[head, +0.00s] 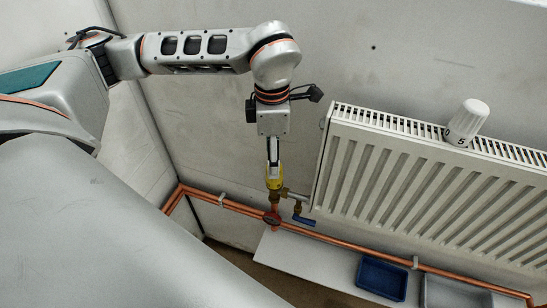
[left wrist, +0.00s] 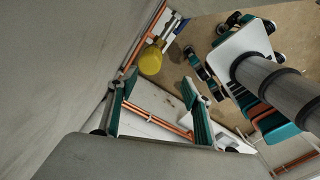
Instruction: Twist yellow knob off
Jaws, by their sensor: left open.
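The yellow knob (head: 275,180) sits on top of the brass valve (head: 274,196) at the left end of the radiator. My left gripper (head: 273,160) points down just above the knob and partly covers its top in the head view. In the left wrist view, the fingers of the left gripper (left wrist: 153,92) are spread, with nothing between them. The yellow knob (left wrist: 150,61) shows beyond the fingertips, nearer the left finger. I cannot tell whether a finger touches it. My right gripper is not in view.
A white numbered knob (head: 466,122) stands on top of the white radiator (head: 420,185). A blue lever (head: 303,219) and a red handwheel (head: 271,218) are below the valve. Copper pipes (head: 345,243) run along the wall. A blue tray (head: 382,278) sits on the low white shelf (head: 310,262).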

